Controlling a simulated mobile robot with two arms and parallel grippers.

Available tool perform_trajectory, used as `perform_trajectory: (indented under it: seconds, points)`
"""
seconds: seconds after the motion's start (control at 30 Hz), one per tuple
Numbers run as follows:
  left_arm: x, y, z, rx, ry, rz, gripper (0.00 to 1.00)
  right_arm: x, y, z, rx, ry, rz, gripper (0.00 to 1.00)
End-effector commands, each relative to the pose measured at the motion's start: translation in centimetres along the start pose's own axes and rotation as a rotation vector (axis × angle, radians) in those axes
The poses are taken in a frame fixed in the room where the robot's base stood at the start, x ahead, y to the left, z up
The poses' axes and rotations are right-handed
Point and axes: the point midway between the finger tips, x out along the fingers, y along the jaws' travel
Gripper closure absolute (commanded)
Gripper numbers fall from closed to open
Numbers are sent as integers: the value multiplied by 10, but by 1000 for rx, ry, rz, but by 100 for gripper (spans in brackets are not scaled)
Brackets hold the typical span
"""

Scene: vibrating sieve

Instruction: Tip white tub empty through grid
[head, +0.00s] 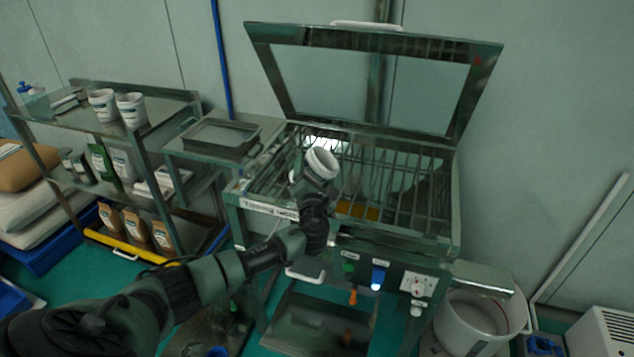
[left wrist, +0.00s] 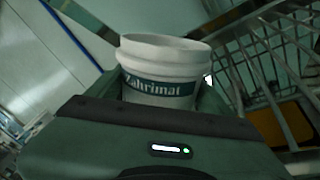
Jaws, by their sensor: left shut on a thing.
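The white tub (head: 321,161) is held above the left part of the grid, tilted, with its open mouth showing toward the head camera. My left gripper (head: 312,179) is shut on it. In the left wrist view the tub (left wrist: 165,72) carries a dark label band reading "Zahrimat" and sits between my left gripper's fingers (left wrist: 160,100). What is inside the tub cannot be made out. The metal grid (head: 400,194) lies in the top of the sieve station, under a raised framed lid (head: 470,90). My right gripper does not show.
Two more white tubs (head: 131,110) stand on the shelf at the left. A shallow metal tray (head: 220,139) sits on a side table beside the station. A large white bucket (head: 470,322) stands at the lower right. The grid's right half is clear.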

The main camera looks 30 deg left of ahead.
Motion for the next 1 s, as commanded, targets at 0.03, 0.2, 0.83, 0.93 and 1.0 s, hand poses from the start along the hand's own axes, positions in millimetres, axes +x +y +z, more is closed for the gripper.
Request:
perform_trajectory:
  seconds: [0.03, 0.2, 0.83, 0.93, 1.0]
  points:
    - [0, 0, -3, -43, -1, 2, 73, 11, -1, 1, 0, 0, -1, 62]
    - [0, 7, -3, -186, -1, 2, 73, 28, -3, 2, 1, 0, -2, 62]
    - [0, 67, 16, -721, 1, 1, 73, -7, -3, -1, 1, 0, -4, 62]
    - [0, 72, 21, -719, 1, 1, 73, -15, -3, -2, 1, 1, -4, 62]
    - [0, 75, 24, -719, 1, 1, 73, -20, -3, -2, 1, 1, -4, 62]
